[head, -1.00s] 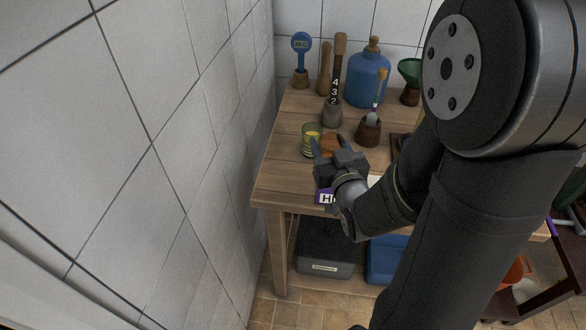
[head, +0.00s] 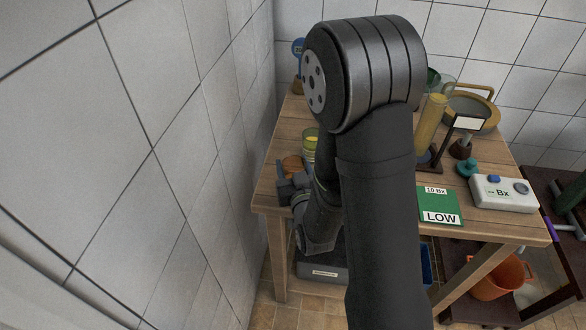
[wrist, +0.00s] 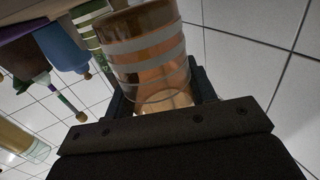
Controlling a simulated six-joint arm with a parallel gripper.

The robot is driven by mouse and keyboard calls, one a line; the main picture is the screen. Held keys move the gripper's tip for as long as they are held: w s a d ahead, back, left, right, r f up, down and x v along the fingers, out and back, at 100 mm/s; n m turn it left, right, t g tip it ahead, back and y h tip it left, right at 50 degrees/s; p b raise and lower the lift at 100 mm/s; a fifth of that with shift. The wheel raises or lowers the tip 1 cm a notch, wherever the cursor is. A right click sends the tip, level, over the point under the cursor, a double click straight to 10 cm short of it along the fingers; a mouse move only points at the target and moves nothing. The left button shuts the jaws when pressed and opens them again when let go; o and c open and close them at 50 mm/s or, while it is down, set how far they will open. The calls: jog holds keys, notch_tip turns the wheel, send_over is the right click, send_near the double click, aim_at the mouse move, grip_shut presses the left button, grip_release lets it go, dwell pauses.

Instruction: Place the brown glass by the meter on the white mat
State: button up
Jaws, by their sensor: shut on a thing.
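The brown glass (wrist: 150,50) has pale bands and sits between the two fingers of my gripper (wrist: 162,95) in the wrist view. In the head view the brown glass (head: 292,164) shows partly above my gripper (head: 293,182), over the table's left front part. My gripper is shut on it. I cannot tell how far its base is from the tabletop. The white meter (head: 503,193), marked Bx, stands at the table's right front. The white mat is not visible; my arm covers the middle of the table.
A yellow-filled glass (head: 311,141) stands just behind the brown one. A green LOW card (head: 440,206), a teal stopper (head: 467,168), a dark stand (head: 440,150) and a yellow cylinder (head: 430,122) are right of my arm. The tiled wall (head: 150,150) is close on the left.

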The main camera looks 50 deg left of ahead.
jog(key=shift+f, duration=0.5)
jog(key=shift+f, duration=0.2)
jog(key=o, duration=1.2)
jog(key=shift+c, duration=0.2)
jog(key=shift+o, duration=0.4)
jog(key=v, duration=0.7)
jog(key=shift+s+d, duration=0.1)
jog(key=shift+d, duration=0.15)
